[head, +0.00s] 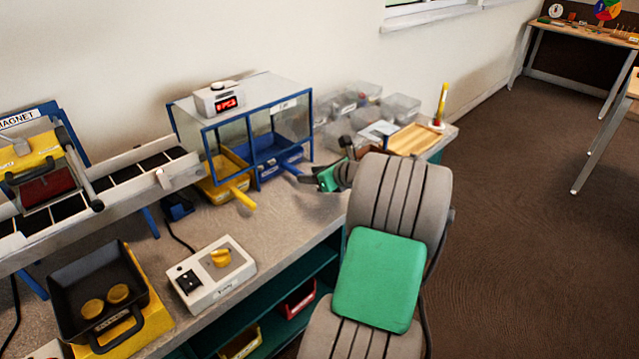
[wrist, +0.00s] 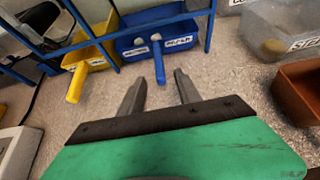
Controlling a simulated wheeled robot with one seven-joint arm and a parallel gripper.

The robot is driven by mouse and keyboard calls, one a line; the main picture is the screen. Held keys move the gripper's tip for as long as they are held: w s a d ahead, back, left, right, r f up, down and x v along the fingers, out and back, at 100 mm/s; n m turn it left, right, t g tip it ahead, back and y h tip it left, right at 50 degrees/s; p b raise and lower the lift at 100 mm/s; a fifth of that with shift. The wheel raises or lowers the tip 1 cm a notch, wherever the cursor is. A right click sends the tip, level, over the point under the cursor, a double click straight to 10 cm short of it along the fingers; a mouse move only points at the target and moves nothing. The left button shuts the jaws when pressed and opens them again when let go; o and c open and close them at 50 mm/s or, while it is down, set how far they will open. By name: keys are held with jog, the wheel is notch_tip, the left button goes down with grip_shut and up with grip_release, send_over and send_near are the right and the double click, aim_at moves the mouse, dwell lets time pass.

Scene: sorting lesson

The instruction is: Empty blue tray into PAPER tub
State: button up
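The blue tray (head: 268,171) sits in the right bay of the blue-framed clear case on the bench. It also shows in the wrist view (wrist: 184,28), with a white label and small pale bits at its front. In the head view my gripper (head: 304,178) is just right of the tray. Several clear tubs (head: 402,108) stand behind; I cannot read a PAPER label.
A yellow tray (head: 222,186) is left of the blue one, its handle sticking out. A clear tub labelled "STE…" (wrist: 285,25) and a brown container (wrist: 298,90) are right of my gripper. A white control box (head: 212,275) stands nearer. Bare bench lies between.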

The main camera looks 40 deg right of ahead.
jog(key=p+x, duration=0.2)
jog(key=x, duration=0.2)
jog(key=shift+w+f, duration=0.15)
jog(key=shift+w, duration=0.25)
jog(key=shift+p+x, duration=0.35)
jog(key=shift+x, duration=0.45)
grip_shut()
